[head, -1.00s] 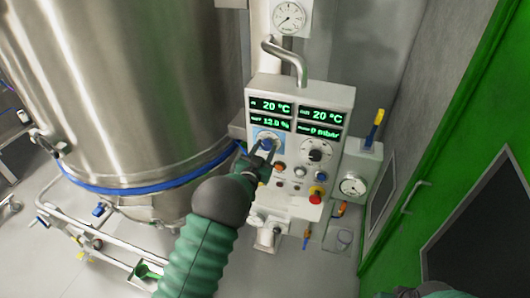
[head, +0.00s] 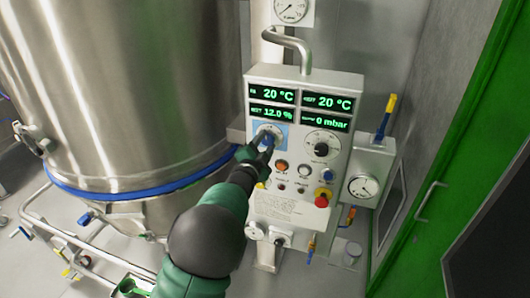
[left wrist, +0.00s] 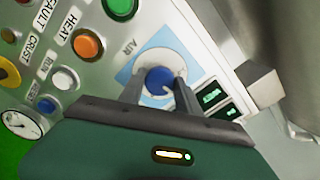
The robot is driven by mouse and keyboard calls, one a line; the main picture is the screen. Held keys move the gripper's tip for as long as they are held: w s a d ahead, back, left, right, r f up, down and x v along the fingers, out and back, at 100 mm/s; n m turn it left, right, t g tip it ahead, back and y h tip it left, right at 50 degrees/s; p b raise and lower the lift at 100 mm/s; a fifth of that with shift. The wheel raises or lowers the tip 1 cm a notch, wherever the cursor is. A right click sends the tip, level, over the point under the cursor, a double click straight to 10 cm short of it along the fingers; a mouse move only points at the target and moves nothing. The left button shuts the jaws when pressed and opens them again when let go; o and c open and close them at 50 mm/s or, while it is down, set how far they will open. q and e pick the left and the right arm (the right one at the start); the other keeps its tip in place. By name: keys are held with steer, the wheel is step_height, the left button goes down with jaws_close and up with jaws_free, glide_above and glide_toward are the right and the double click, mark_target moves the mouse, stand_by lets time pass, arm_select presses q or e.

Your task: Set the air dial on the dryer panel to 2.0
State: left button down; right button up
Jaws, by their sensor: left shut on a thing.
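The dryer panel (head: 297,188) is a pale box with green displays, standing right of the big steel vessel. The air dial (left wrist: 160,80) is a blue knob on a white disc in a light blue square, labelled AIR in the left wrist view. In the head view the dial's white disc (head: 270,130) is partly hidden by my gripper. My left gripper (head: 264,146) is at the dial, its fingers on either side of the blue knob, shut on it. The dial's scale and pointer are too small to read. My right gripper is not in view.
A second dial with a black knob (head: 321,149) is right of the air dial. Below are an orange button (head: 282,166) and a red emergency knob (head: 322,196). The steel vessel (head: 120,90) is close on the left; a green door (head: 450,150) is on the right.

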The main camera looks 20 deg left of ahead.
arm_select(q)
steer(key=shift+d+f+m+b, duration=0.1)
steer(key=shift+d+m+b, duration=0.05)
steer(key=shift+m+b, duration=0.45)
steer(key=c, duration=1.2)
jaws_free()
steer(key=o, duration=0.3)
steer(key=shift+s+d, duration=0.1)
steer(key=shift+s, duration=0.05)
steer(key=shift+o, duration=0.2)
